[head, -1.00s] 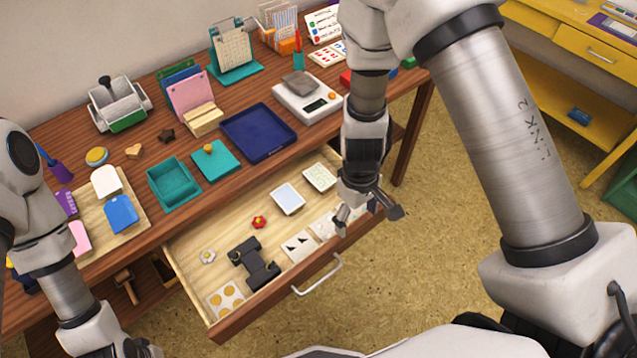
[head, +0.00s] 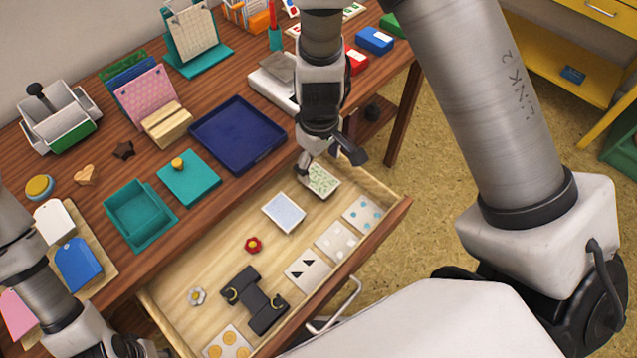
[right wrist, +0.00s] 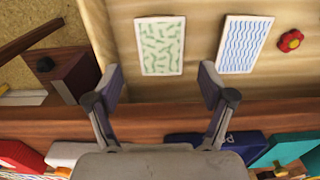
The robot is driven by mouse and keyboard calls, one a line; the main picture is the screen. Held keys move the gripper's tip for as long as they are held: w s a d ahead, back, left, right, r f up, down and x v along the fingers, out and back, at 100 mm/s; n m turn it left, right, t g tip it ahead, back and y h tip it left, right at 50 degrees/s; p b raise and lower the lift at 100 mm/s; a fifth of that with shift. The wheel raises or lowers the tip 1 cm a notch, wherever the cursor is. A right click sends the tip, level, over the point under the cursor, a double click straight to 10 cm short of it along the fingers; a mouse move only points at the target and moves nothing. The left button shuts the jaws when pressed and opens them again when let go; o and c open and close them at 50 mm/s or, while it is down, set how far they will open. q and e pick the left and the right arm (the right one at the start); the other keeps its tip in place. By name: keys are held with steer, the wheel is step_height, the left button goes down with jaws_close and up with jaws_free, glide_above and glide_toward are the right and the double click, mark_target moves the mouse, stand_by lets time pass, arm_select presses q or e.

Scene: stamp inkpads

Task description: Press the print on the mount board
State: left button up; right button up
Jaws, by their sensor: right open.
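A white card with a green squiggle print (head: 322,180) lies at the back right of the open drawer (head: 215,262); it also shows in the right wrist view (right wrist: 161,46). My right gripper (head: 329,163) is open and empty above its back edge; in the right wrist view the spread fingers (right wrist: 161,84) stand apart from it. A card with blue wavy lines (head: 284,212) lies beside it and also shows in the right wrist view (right wrist: 245,44). My left gripper (head: 135,347) is at the bottom left, its fingers unclear. I cannot tell which thing is the mount board.
Patterned cards (head: 336,241), a red flower (head: 253,245), a white flower (head: 197,296) and a black stamp-like tool (head: 256,300) lie in the drawer. On the table stand a navy tray (head: 238,134), a teal box (head: 140,215) and a teal pad (head: 188,178).

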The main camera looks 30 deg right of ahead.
mark_target(319, 180)
step_height(319, 180, down, 3)
steer(key=shift+r+b, duration=0.15)
steer(key=shift+b, duration=0.55)
steer(key=shift+w+f, duration=0.1)
steer(key=shift+f, duration=0.75)
steer(key=shift+s+f, duration=0.2)
steer(key=shift+s, duration=0.05)
arm_select(q)
steer(key=f, duration=0.1)
steer(key=s+f, duration=0.1)
steer(key=f, duration=0.1)
steer(key=shift+a+f, duration=0.1)
steer(key=shift+a, duration=0.05)
arm_select(e)
steer(key=shift+w, duration=0.15)
steer(key=c, duration=0.8)
steer(key=shift+o, duration=0.2)
step_height(319, 180, up, 8)
steer(key=p, duration=0.6)
steer(key=shift+f, duration=0.4)
arm_select(q)
step_height(319, 180, up, 6)
arm_select(e)
steer(key=shift+f, duration=0.15)
